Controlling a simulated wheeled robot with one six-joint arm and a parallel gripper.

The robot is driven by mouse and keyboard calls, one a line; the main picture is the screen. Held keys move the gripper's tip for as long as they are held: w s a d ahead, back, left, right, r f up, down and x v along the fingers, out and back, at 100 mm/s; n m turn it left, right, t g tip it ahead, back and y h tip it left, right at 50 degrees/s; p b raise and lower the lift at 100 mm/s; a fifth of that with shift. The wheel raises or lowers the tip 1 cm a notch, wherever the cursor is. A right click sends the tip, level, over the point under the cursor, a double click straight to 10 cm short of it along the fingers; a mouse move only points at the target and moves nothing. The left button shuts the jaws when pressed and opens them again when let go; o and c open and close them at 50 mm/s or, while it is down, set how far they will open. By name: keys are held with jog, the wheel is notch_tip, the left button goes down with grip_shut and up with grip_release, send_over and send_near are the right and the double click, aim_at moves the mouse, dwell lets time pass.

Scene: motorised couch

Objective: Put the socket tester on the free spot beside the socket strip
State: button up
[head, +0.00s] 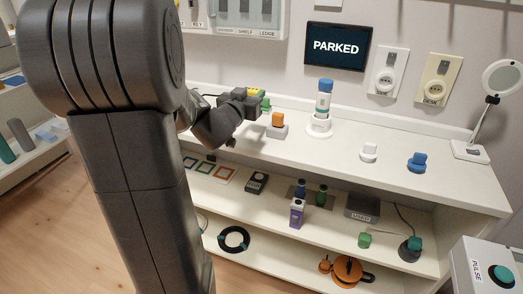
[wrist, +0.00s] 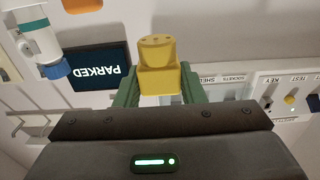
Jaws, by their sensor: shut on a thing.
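The yellow socket tester (wrist: 158,68) is between the green fingers of my gripper (wrist: 158,88) in the wrist view, which is upside down. The fingers are shut on its sides, and its round end points away from me. In the head view the tester (head: 256,92) shows as a small yellow patch at my gripper (head: 262,99), over the back of the white counter and near the wall. I cannot make out the socket strip or the free spot beside it; my arm covers the left part of the counter.
On the counter (head: 345,138) stand an orange item on a grey base (head: 278,125), a blue-capped bottle (head: 324,100) in a white stand, a white plug (head: 369,152), a blue plug (head: 416,162) and a lamp (head: 470,151). A labelled switch panel (head: 248,20) is on the wall.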

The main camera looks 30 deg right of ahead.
aim_at(253, 137)
jog(key=shift+s+f, duration=0.15)
jog(key=shift+f, duration=0.05)
notch_tip(253, 137, down, 10)
jog(key=b, duration=0.3)
jog(key=shift+r, duration=0.2)
jog(key=shift+f, duration=0.2)
jog(key=o, duration=1)
jog(key=shift+r, duration=0.1)
jog(key=shift+r, duration=0.2)
jog(key=v, duration=1.2)
jog(key=shift+f, duration=0.1)
